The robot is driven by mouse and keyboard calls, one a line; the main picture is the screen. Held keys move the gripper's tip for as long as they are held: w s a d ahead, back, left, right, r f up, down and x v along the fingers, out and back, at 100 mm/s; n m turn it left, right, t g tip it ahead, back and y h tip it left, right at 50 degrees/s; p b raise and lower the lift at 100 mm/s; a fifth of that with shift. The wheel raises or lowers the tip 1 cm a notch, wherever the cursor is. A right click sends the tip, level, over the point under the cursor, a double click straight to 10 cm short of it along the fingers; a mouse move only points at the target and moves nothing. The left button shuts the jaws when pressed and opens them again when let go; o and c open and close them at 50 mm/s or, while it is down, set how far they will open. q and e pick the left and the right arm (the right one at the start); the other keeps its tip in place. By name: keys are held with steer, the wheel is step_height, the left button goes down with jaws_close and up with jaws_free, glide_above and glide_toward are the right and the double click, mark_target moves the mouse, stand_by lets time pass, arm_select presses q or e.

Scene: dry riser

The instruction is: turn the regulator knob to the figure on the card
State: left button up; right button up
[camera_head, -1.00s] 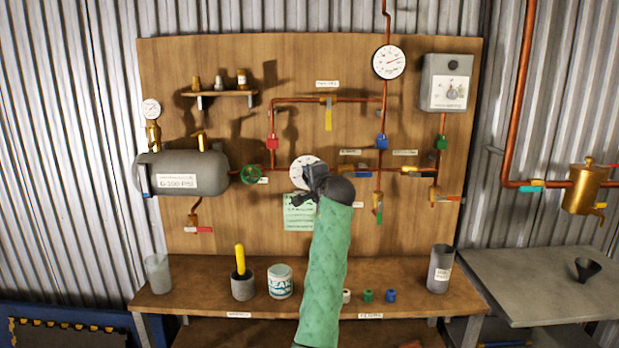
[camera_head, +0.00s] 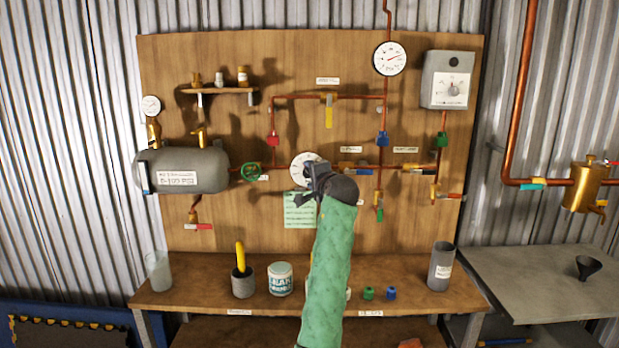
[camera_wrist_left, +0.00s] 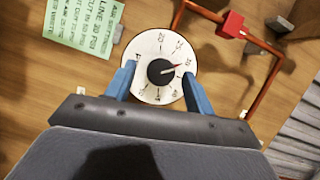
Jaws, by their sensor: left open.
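The regulator knob is a black round knob (camera_wrist_left: 160,71) with a red pointer on a white dial (camera_wrist_left: 152,44), seen in the left wrist view. In the head view the dial (camera_head: 300,164) is partly hidden behind my left gripper (camera_head: 311,182). In the left wrist view the two blue fingers (camera_wrist_left: 160,84) are apart, one on each side of the knob and over the dial. I cannot tell whether they touch the knob. The green card (camera_wrist_left: 83,22) is on the board beside the dial; it also shows below the dial in the head view (camera_head: 298,212). My right gripper is not in view.
Copper pipes with a red block (camera_head: 272,140), a blue block (camera_head: 382,139) and a green handwheel (camera_head: 251,171) run around the dial. A grey tank (camera_head: 190,168) is at left. Cups and a tin (camera_head: 280,278) stand on the bench (camera_head: 205,296) below.

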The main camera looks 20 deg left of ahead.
arm_select(q)
steer(key=b+v, duration=0.1)
steer(key=v, duration=0.5)
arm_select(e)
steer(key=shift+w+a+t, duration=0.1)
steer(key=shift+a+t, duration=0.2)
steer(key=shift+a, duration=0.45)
